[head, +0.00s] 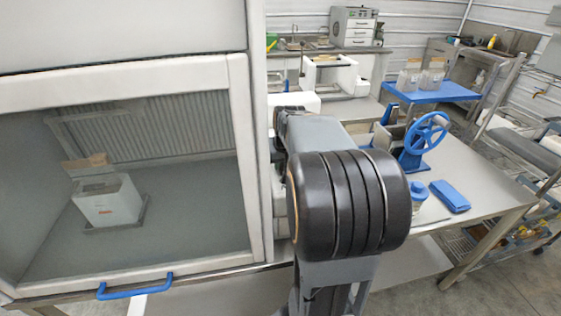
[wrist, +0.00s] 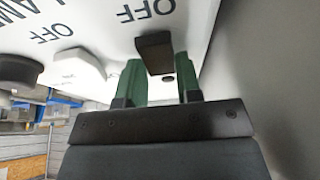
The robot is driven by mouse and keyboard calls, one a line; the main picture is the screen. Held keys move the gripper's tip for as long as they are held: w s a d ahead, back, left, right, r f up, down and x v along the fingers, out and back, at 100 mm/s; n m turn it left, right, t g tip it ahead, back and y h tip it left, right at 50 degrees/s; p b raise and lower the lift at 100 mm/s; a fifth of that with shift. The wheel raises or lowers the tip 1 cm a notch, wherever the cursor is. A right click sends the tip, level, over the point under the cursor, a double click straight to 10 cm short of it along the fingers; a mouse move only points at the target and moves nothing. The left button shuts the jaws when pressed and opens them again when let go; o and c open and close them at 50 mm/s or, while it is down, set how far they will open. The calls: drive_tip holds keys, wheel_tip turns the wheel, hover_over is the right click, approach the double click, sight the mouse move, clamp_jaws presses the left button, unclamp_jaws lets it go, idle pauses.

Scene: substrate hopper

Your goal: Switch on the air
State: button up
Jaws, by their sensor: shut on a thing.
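In the wrist view a white control panel (wrist: 95,22) carries upside-down "OFF" lettering and part of a word like "LAMP". A dark block-shaped switch knob (wrist: 153,48) stands out from it under one "OFF" label. My gripper (wrist: 158,75) has its green fingers on either side of this knob and is shut on it. The knob's own name is not readable. In the head view my arm hides the gripper and the panel face. The cabinet (head: 245,150) with a glass front fills the left, and a white box (head: 107,203) stands inside it.
A white knob (wrist: 75,68) and a round black knob (wrist: 18,72) sit beside the held one. A blue handle (head: 135,287) is on the cabinet's lower front. A steel table (head: 480,180) at right carries a blue handwheel (head: 426,134) and a blue pad (head: 450,196).

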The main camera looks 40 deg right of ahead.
drive_tip(key=p, duration=0.1)
drive_tip(key=r+g+p, duration=0.1)
drive_tip(key=p, duration=0.1)
drive_tip(key=shift+w+g+y, duration=0.25)
drive_tip(key=shift+g+y, duration=0.05)
drive_tip(key=shift+y, duration=0.1)
drive_tip(key=g+p, duration=0.1)
drive_tip(key=p, duration=0.1)
drive_tip(key=shift+w+d+f+y+p, duration=0.1)
drive_tip(key=shift+w+f+y+p, duration=0.1)
drive_tip(key=shift+y+p, duration=0.2)
drive_tip(key=shift+f+g+p, duration=0.3)
drive_tip(key=shift+g, duration=0.2)
drive_tip(key=o, duration=0.7)
drive_tip(key=shift+o, duration=1.1)
